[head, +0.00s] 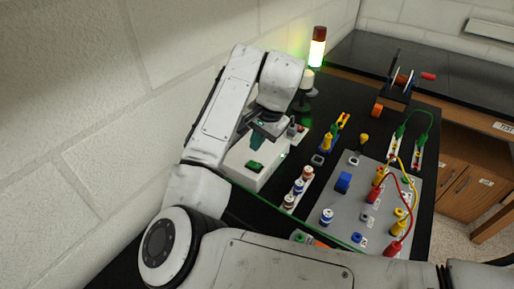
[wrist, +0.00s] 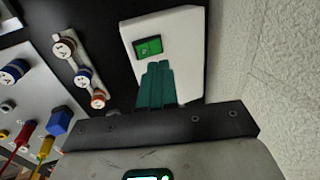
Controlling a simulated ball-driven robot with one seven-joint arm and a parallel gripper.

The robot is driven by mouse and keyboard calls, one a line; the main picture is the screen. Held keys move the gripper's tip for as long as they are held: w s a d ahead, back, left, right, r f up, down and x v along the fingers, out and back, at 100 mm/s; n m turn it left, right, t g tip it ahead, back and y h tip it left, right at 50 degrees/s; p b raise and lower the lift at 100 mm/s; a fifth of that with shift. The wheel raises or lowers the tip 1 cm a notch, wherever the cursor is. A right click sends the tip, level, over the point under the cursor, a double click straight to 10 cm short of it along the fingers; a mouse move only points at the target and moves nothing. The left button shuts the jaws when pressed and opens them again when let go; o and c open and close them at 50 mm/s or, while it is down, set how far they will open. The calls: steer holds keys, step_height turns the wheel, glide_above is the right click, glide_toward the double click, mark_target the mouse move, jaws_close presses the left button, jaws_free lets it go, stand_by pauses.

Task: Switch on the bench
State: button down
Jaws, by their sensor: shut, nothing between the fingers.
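A white box (head: 243,172) stands on the black bench by the wall, with a green rocker switch (head: 254,167) on its top face. In the wrist view the box (wrist: 180,30) and its bright green switch (wrist: 148,47) show clearly. My gripper (head: 256,143) is over the box, its teal fingers pressed together and empty. In the wrist view my gripper's tips (wrist: 157,66) overlap the box face just below the switch. I cannot tell whether they touch the box. A signal tower (head: 317,48) at the back is lit, with a green glow beside it.
A grey panel (head: 345,215) with coloured plugs and cables lies to the right. A white strip of round terminals (head: 298,188) stands between box and panel. A spool stand (head: 398,88) is farther back. The brick wall (head: 70,110) is close on the left.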

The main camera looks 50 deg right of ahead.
step_height(320, 180, up, 8)
steer(key=shift+w, duration=0.1)
stand_by(0.9)
